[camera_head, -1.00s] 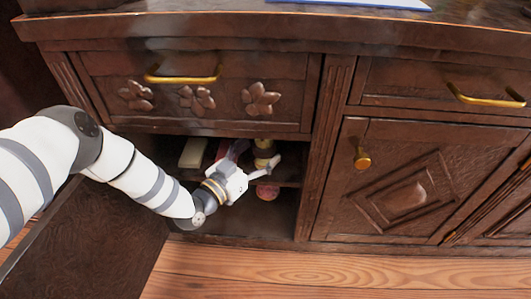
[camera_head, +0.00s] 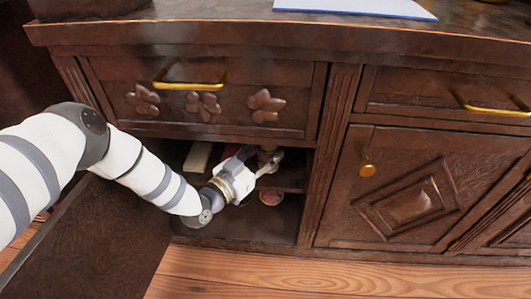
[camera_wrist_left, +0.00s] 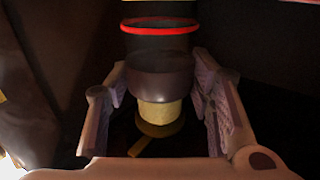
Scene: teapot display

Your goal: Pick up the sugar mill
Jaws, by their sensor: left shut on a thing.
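The sugar mill (camera_head: 268,156) seems to be the small, partly hidden gold-brown thing on the shelf inside the open cabinet. My left gripper (camera_head: 262,162) reaches into the cabinet and is shut on it. In the left wrist view, the mill (camera_wrist_left: 158,88) stands between my two fingers, with a dark band above a cream part and a brown-gold part. A dark piece with a red ring shows beyond it; I cannot tell whether it belongs to the mill. My right gripper is not in view.
A cream block (camera_head: 197,156) lies on the shelf left of my gripper. A small reddish round thing (camera_head: 271,197) is lower in the cabinet. The open cabinet door (camera_head: 85,245) is at left, the drawer (camera_head: 205,90) above. Wooden floor lies in front.

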